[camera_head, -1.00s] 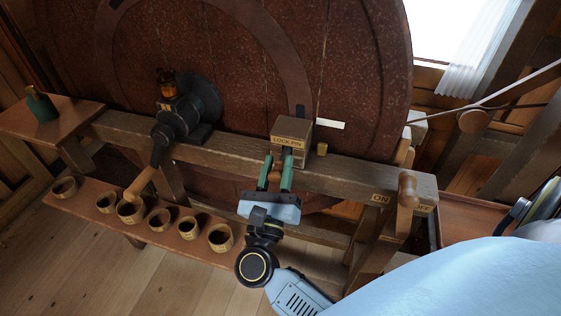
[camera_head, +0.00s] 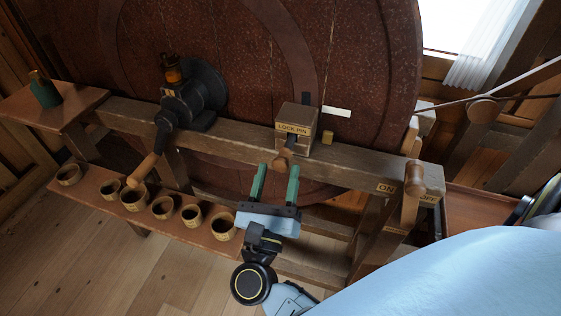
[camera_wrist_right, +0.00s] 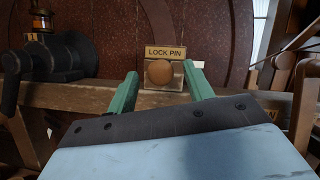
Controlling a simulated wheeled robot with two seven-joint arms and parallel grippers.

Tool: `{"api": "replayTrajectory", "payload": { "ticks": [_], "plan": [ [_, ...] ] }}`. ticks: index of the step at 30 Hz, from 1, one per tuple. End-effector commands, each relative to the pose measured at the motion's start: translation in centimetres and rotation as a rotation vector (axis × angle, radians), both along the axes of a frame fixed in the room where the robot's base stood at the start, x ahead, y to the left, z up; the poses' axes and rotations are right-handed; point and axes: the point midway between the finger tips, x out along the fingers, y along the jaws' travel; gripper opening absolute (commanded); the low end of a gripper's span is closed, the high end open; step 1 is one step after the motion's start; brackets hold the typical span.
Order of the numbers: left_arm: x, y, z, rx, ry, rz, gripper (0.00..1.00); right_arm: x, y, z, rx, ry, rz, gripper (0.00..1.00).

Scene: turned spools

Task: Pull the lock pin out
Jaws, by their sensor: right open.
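The lock pin (camera_head: 282,160) has a round brown wooden knob. It sticks out of the front of a wooden block (camera_head: 297,117) marked LOCK PIN on the beam. In the right wrist view the knob (camera_wrist_right: 159,71) shows head-on under the label, between the fingertips in the picture. My right gripper (camera_head: 277,168), with green fingers, is open and empty, just in front of and below the knob. It appears apart from the knob. How deep the pin sits in the block is hidden. My left gripper is not in view.
A crank with a wooden handle (camera_head: 146,169) stands left on the beam (camera_head: 235,139). An ON/OFF lever (camera_head: 412,183) is at the right. A low shelf with several small cups (camera_head: 134,198) runs along the lower left. A large round red-brown wheel (camera_head: 250,60) stands behind.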

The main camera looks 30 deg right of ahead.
Motion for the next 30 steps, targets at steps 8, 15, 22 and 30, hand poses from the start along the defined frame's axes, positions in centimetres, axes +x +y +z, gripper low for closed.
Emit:
{"api": "replayTrajectory", "payload": {
  "ticks": [8, 15, 22, 30],
  "plan": [
    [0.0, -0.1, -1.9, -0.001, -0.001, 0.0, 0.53, -4.2, 3.9, -2.6, 0.003, 0.002, 0.001, 0.52],
    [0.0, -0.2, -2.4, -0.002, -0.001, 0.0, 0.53, -5.9, 5.6, -3.3, 0.002, 0.001, 0.001, 0.52],
    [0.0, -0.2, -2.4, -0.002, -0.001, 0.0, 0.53, -6.0, 5.7, -3.3, 0.001, 0.0, 0.0, 0.52],
    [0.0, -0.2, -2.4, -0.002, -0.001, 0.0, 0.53, -6.0, 5.7, -3.3, 0.001, 0.0, 0.0, 0.52]
  ]
}}
